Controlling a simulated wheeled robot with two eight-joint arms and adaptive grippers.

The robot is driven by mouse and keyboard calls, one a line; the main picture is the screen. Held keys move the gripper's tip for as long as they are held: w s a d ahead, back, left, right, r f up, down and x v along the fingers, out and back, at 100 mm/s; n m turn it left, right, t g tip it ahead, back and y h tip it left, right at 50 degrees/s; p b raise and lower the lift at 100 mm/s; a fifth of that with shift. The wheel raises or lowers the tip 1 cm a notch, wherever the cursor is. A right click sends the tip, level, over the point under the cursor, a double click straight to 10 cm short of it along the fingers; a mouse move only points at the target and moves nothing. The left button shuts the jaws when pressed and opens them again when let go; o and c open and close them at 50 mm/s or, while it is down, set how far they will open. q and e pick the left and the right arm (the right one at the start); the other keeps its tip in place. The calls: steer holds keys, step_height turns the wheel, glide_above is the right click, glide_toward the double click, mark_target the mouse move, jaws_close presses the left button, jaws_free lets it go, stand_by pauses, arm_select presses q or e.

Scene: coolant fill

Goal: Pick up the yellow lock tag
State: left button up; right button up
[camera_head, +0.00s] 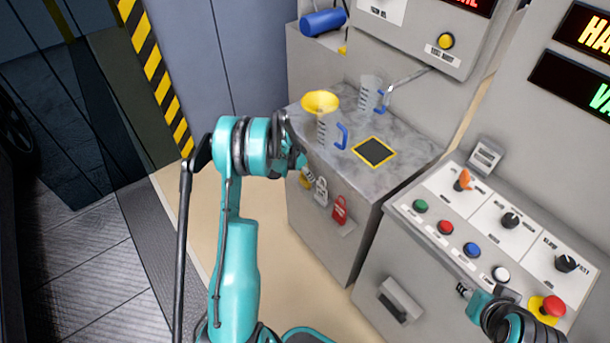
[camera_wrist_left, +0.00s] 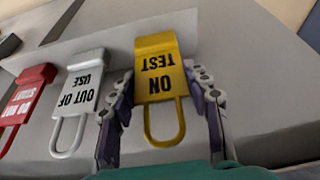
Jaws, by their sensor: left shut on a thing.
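The yellow lock tag (camera_wrist_left: 158,72), printed "ON TEST" and upside down in the left wrist view, is at the cabinet front beside the other tags. Its loop points toward my left gripper (camera_wrist_left: 165,105), whose fingers are closed on its two sides. In the head view a small part of the yellow tag (camera_head: 307,181) shows below my left gripper (camera_head: 298,165), partly hidden by the arm. I cannot tell whether the tag touches its holder. My right gripper (camera_head: 466,290) is over the button panel at the lower right, too small to tell whether it is open.
A white "OUT OF USE" tag (camera_wrist_left: 82,80) and a red tag (camera_wrist_left: 28,95) hang beside the yellow one. On the grey worktop (camera_head: 400,133) stand a jug with a yellow funnel (camera_head: 320,101), another jug (camera_head: 370,92) and a yellow-edged black pad (camera_head: 374,151). The button panel (camera_head: 445,205) is to the right.

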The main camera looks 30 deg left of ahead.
arm_select(q)
steer(key=shift+s+a+r+p, duration=0.1)
steer(key=shift+s+r+p, duration=0.05)
steer(key=shift+r+p, duration=0.4)
step_height(320, 180, up, 6)
steer(key=p, duration=0.2)
steer(key=s+a+p, duration=0.1)
steer(key=s+a, duration=0.2)
steer(key=s, duration=0.6)
steer(key=s+a+p, duration=0.1)
steer(key=s+a, duration=0.3)
steer(key=s, duration=0.5)
steer(key=shift+a+p, duration=0.25)
steer(key=shift+p, duration=0.1)
